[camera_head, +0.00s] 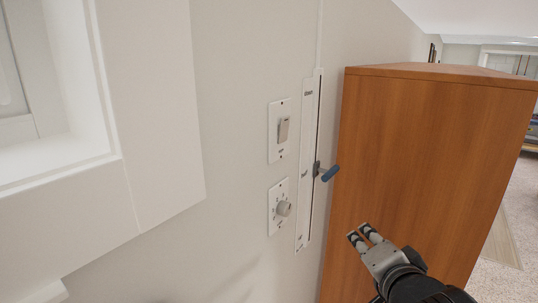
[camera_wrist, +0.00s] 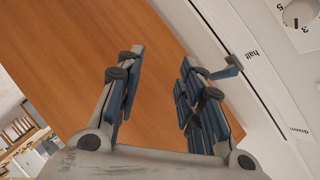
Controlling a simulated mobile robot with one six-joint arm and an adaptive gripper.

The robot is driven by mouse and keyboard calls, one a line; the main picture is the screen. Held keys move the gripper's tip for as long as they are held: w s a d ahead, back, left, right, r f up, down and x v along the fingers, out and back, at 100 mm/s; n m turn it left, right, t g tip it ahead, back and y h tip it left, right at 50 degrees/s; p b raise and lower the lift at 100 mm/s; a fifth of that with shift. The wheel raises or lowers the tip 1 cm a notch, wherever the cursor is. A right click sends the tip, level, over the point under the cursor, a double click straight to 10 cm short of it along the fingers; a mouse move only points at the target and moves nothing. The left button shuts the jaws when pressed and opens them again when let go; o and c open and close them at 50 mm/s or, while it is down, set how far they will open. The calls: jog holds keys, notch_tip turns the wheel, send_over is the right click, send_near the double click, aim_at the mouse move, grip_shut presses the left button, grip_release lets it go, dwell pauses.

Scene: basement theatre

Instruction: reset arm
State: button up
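My gripper (camera_head: 359,232) is at the lower right of the head view, in front of the wooden cabinet's side. It is below and to the right of the blue lever handle (camera_head: 330,173) and apart from it. In the wrist view my gripper (camera_wrist: 163,60) has its two blue-padded fingers spread, with nothing between them. The lever handle (camera_wrist: 229,68) shows there just beyond the right finger, beside the word "half" on a white slotted plate (camera_wrist: 240,40).
The wooden cabinet (camera_head: 420,150) stands close on the right. On the wall are a rocker switch (camera_head: 284,128), a dial (camera_head: 284,208) and the tall slotted plate (camera_head: 308,130). A white framed recess (camera_head: 60,165) is at left. Carpeted floor (camera_head: 520,200) shows at far right.

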jog(key=s+a+f+n+g+b, duration=0.2)
jog(key=s+f+n+g+b, duration=0.2)
jog(key=s+f, duration=0.6)
jog(key=s+a+f+n+g+y+b, duration=0.1)
jog(key=s+a+f+n+g+b, duration=0.2)
jog(key=s+f+b, duration=0.8)
notch_tip(320, 180, down, 4)
jog(key=n+g, duration=0.2)
jog(key=n, duration=0.2)
jog(key=shift+s+a+n, duration=0.2)
jog(key=shift+a+n, duration=0.15)
jog(key=shift+n, duration=0.05)
jog(key=shift+f, duration=0.1)
